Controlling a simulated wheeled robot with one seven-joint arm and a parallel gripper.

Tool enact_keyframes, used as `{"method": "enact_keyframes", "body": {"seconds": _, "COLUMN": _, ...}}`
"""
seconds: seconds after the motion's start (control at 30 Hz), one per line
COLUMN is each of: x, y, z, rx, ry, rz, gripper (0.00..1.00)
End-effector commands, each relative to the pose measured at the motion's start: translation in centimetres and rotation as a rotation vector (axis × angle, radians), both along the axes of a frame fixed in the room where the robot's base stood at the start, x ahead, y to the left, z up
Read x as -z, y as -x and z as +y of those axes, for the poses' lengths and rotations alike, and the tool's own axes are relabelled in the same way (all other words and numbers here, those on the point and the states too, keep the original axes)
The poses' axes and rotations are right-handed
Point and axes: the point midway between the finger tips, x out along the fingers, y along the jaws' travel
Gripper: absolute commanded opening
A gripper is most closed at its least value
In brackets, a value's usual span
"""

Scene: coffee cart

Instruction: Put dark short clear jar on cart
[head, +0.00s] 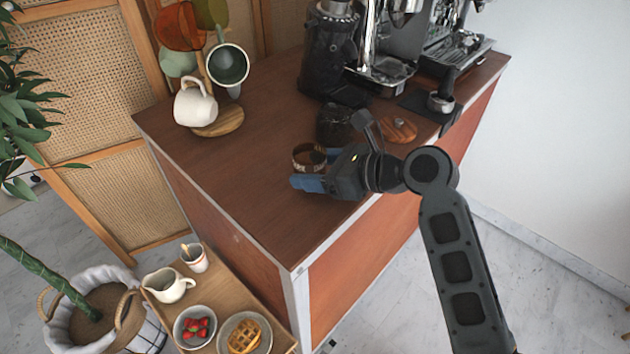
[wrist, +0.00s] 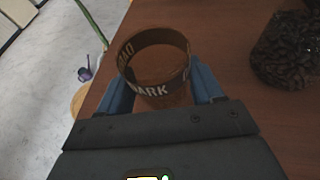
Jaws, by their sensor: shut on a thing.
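The short clear jar (head: 308,157) has a dark band lettered "DARK" and looks upright. In the wrist view the jar (wrist: 157,85) sits between my blue fingertips, its open top facing the camera. My gripper (head: 316,170) is shut around it, over the front part of the cart's reddish-brown wooden top (head: 250,190). I cannot tell whether the jar's base touches the top. My fingers hide part of the jar's sides.
A jar of dark beans (head: 335,125) stands just behind, with a round wooden lid (head: 398,128) to its right. A grinder (head: 330,50), espresso machine (head: 400,50) and mug tree (head: 217,120) stand further back. The cart top's left front is clear. A wooden tray (head: 265,310) with food sits lower left.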

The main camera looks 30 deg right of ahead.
Motion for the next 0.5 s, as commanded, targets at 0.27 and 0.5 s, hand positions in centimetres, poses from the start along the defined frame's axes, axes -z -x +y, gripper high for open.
{"method": "enact_keyframes", "body": {"seconds": 0.27, "x": 3.5, "y": 0.0, "z": -0.1, "rx": 0.001, "ry": -0.001, "rz": 0.002, "gripper": 0.28}}
{"method": "enact_keyframes", "body": {"seconds": 0.5, "x": 3.6, "y": 0.0, "z": -0.1, "rx": 0.001, "ry": 0.0, "rz": 0.0, "gripper": 0.28}}
